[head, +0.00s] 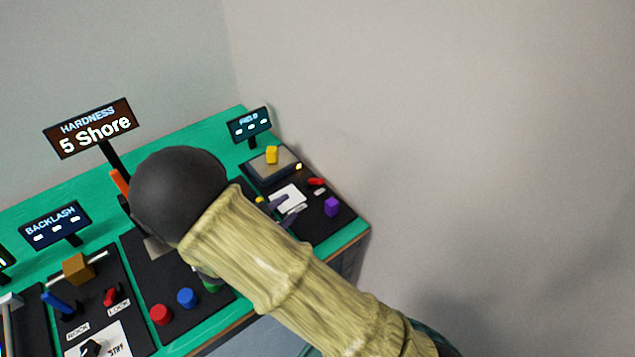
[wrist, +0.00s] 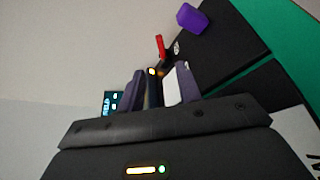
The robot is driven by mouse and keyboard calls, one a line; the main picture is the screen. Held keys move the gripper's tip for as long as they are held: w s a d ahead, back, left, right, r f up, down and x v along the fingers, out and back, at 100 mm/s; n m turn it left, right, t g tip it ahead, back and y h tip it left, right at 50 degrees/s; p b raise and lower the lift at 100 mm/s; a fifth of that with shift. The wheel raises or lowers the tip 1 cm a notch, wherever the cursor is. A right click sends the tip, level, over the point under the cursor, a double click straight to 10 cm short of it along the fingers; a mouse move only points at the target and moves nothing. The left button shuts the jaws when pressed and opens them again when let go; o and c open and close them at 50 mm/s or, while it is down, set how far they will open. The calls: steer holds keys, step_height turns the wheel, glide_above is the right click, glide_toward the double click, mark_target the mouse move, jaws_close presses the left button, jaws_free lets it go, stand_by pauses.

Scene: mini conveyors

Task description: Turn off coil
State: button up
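The FIELD station lies at the right end of the green bench in the head view. It has a grey block (head: 262,172) with a yellow piece (head: 272,154) on top, a lit orange lamp (head: 299,167) and a small red switch (head: 316,181). No coil label is readable. My gripper (head: 284,209) is over this station, left of the red switch, partly hidden by my arm. In the wrist view my gripper (wrist: 160,84) has its fingers apart, with the red switch (wrist: 160,47) and the lamp (wrist: 152,71) beyond them. I see nothing held.
A purple block (head: 331,206) stands near the red switch. The FIELD display (head: 249,126) stands behind the station. Left are a HARDNESS sign (head: 93,128), a BACKLASH display (head: 55,225), and red (head: 161,314) and blue (head: 187,297) buttons. A bare wall is at the right.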

mark_target(318, 183)
steer(key=p+x, duration=0.1)
steer(key=x, duration=1.3)
steer(key=shift+w+d+f+p, duration=0.1)
steer(key=shift+w+d+p, duration=0.1)
steer(key=shift+p, duration=0.15)
steer(key=shift+a, duration=0.1)
jaws_close()
